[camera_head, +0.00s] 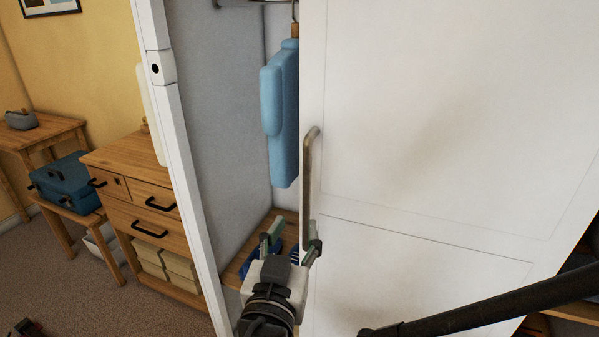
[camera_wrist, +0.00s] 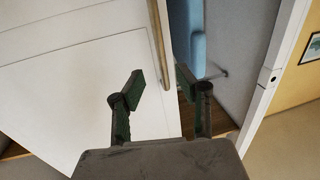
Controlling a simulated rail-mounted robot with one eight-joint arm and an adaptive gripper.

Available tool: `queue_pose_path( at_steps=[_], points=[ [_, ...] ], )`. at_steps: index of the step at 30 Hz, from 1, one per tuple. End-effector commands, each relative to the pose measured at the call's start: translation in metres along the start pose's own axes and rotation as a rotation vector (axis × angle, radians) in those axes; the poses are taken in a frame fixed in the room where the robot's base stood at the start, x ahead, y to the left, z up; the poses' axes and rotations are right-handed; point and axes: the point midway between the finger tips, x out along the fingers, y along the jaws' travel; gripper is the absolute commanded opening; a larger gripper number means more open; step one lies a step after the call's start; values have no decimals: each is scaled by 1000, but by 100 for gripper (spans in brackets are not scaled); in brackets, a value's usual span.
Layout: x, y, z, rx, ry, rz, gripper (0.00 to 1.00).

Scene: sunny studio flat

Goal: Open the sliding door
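The white sliding door (camera_head: 430,130) covers the right part of a wardrobe, and its left part is open. A long metal handle (camera_head: 309,180) runs upright along the door's left edge. My gripper (camera_head: 292,238) is open and empty at the handle's lower end; one finger overlaps the handle in the head view. In the wrist view, my gripper's fingers (camera_wrist: 160,78) stand apart, and the handle (camera_wrist: 157,38) comes down between their tips in the picture. I cannot tell whether a finger touches it. The door (camera_wrist: 75,95) fills the left of the wrist view.
A blue garment (camera_head: 284,115) hangs inside the wardrobe opening. The white frame post (camera_head: 185,140) bounds it on the left. A wooden drawer unit (camera_head: 150,205) and a blue case (camera_head: 66,182) on a small table stand further left.

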Motion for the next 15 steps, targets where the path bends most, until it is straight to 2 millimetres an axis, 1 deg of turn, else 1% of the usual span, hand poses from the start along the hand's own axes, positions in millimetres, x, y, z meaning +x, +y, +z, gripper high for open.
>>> queue_pose_path(
  at_steps=[15],
  points=[
    [62, 1, 1, -2, -2, 5, 33]
  ],
)
